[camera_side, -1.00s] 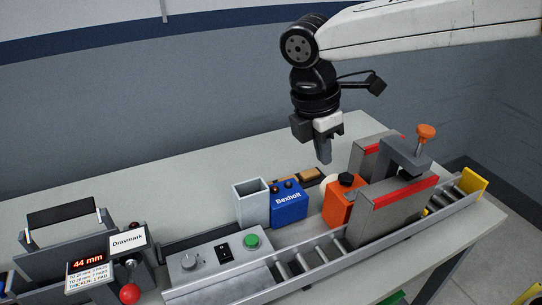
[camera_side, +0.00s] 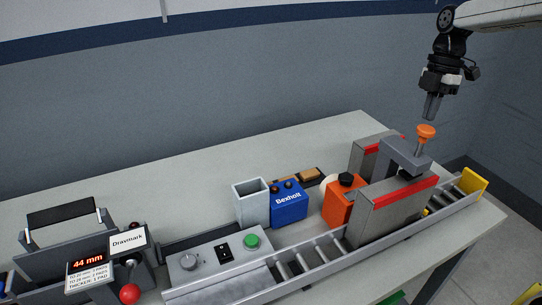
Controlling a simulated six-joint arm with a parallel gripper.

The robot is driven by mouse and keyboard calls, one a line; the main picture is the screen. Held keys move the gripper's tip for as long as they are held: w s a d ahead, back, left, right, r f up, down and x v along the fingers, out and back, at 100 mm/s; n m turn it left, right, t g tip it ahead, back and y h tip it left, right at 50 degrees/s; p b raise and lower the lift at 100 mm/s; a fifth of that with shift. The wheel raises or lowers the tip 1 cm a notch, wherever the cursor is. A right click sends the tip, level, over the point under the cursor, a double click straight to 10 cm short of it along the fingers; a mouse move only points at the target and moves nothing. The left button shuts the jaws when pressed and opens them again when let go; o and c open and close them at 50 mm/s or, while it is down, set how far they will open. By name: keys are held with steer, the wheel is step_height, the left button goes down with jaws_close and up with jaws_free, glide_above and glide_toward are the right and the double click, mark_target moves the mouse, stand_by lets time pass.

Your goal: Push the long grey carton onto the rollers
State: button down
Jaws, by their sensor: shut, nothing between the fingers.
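My gripper (camera_side: 430,118) is shut and empty, pointing down in the air at the upper right. In the picture it is just above the orange knob (camera_side: 426,131). The rollers (camera_side: 298,263) lie in a metal-railed track along the table's front edge. Two grey slab-like bodies with red top strips, a front one (camera_side: 392,216) at the track and a rear one (camera_side: 369,153), are joined by a dark grey bracket (camera_side: 404,155) under the knob. I cannot tell whether either is the long grey carton. A pale grey open-topped box (camera_side: 251,206) stands upright behind the track.
A blue Bexholt box (camera_side: 289,204) and an orange container with a black cap (camera_side: 341,201) stand behind the track. A yellow end plate (camera_side: 475,184) closes its right end. A control panel (camera_side: 219,257) and Draxmark device (camera_side: 85,255) are at left.

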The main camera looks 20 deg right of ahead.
steer(key=s+d+t+y, duration=0.1)
steer(key=s+d, duration=0.3)
steer(key=d, duration=0.6)
steer(key=f, duration=0.4)
steer(key=shift+s+d+f, duration=0.15)
steer(key=shift+d+f, duration=0.2)
steer(key=shift+f, duration=0.05)
steer(key=a+f, duration=0.7)
steer(key=f, duration=0.2)
steer(key=shift+f, duration=0.25)
